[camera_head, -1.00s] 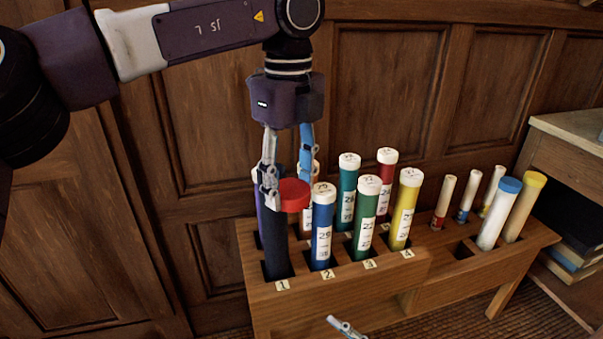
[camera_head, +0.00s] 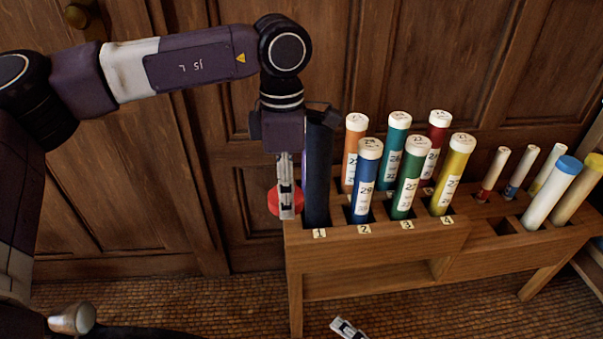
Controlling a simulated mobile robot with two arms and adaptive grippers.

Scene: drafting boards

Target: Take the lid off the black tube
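The black tube (camera_head: 318,175) stands upright in slot 1 at the left end of the wooden rack (camera_head: 380,245). The red lid (camera_head: 272,201) is off the tube, to its left and lower than its top. My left gripper (camera_head: 286,203) points down beside the tube and is shut on the red lid, with one finger hiding the lid's middle. The inside of the tube's top cannot be made out. A fingertip of my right gripper (camera_head: 347,328) shows at the bottom edge; the rest is out of frame.
Several capped tubes stand close by in the rack, including a blue tube (camera_head: 364,185) and an orange tube (camera_head: 352,150). White, red and cream tubes stand at the right end. Wooden panelling (camera_head: 225,120) is behind.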

